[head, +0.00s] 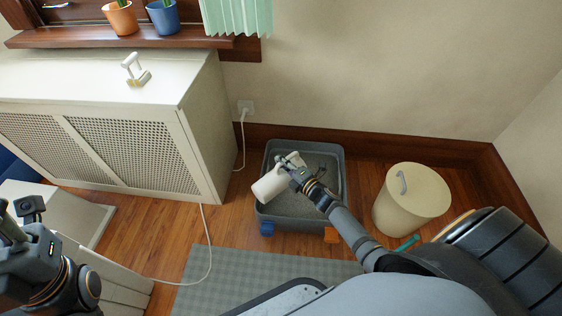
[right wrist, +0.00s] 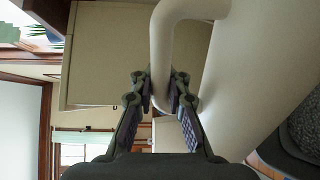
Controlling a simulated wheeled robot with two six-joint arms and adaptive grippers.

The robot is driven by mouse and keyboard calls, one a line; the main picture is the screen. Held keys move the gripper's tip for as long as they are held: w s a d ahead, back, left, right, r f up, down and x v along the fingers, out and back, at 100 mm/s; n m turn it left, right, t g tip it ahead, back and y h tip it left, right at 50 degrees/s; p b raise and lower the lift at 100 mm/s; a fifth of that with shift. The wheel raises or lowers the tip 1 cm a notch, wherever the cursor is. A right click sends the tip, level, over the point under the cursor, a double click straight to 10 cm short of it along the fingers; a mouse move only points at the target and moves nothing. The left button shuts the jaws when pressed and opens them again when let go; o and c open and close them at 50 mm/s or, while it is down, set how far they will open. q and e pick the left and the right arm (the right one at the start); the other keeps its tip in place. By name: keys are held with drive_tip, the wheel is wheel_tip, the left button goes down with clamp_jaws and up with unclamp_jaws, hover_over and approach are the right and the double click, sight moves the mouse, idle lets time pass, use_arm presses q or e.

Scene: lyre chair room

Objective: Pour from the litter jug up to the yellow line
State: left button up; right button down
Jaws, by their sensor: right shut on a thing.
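The white litter jug (head: 270,187) is tipped on its side above the grey litter tray (head: 271,160) in the head view. My right gripper (head: 290,165) is shut on its handle. In the right wrist view the handle (right wrist: 162,50) runs between the two fingers, and the jug body (right wrist: 262,75) fills the right side. Grey litter (right wrist: 306,125) shows at the right edge there. I cannot make out a yellow line or a falling stream. My left gripper (head: 18,222) is at the far left, away from the jug, and its finger opening is unclear.
A cream lidded bin (head: 412,200) stands right of the tray. A white radiator cabinet (head: 150,140) is left, with a small white-handled item (head: 137,73) on top. A cord (head: 208,245) crosses the wooden floor to the checked mat (head: 235,275).

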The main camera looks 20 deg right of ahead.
drive_tip(key=shift+w+d+r, duration=0.1)
drive_tip(key=shift+d+r, duration=0.1)
drive_tip(key=shift+r, duration=0.05)
drive_tip(key=shift+d+r+m+p, duration=0.1)
drive_tip(key=shift+d+m+p, duration=0.15)
drive_tip(key=shift+m+p, duration=0.2)
drive_tip(key=shift+w, duration=0.1)
drive_tip(key=shift+d+r+p, duration=0.2)
drive_tip(key=shift+r+p, duration=0.05)
drive_tip(key=shift+p, duration=0.1)
drive_tip(key=shift+f, duration=0.1)
idle(0.5)
